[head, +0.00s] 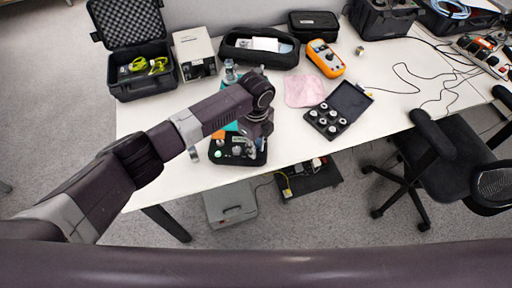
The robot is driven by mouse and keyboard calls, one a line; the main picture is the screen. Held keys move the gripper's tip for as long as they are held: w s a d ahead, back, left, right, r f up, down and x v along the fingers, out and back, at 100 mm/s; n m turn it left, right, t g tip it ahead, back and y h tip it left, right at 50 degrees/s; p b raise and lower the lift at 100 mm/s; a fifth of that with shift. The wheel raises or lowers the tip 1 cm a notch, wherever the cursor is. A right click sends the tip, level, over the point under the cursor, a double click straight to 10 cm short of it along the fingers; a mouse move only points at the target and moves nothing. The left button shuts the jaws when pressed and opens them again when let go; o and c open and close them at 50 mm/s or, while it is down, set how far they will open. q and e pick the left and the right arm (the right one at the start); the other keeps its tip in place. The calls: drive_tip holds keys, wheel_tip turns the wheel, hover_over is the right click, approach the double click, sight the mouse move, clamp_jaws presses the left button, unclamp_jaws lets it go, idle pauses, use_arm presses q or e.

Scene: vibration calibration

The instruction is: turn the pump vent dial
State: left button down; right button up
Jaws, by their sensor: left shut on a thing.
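The pump is a small teal unit (230,126) on a black base (220,157) with small knobs and fittings, near the front edge of the white table. My left arm reaches in from the left and its wrist bends down over the pump. My left gripper (259,138) points down at the right side of the unit and is shut on a small part there, which fits the pump vent dial. The fingers and wrist hide the dial, so its angle cannot be seen. My right gripper is not in view.
Behind are an open black case (143,80), a beige box (195,54), a black pouch (259,49) and an orange multimeter (325,58). A pink cloth (304,90) and an open case of small cylinders (338,110) lie right. A chair (455,150) stands at the right.

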use_arm(q)
drive_tip(key=shift+r+m, duration=0.1)
drive_tip(key=shift+m, duration=1)
drive_tip(key=c, duration=1.8)
unclamp_jaws()
wheel_tip(320, 180, up, 12)
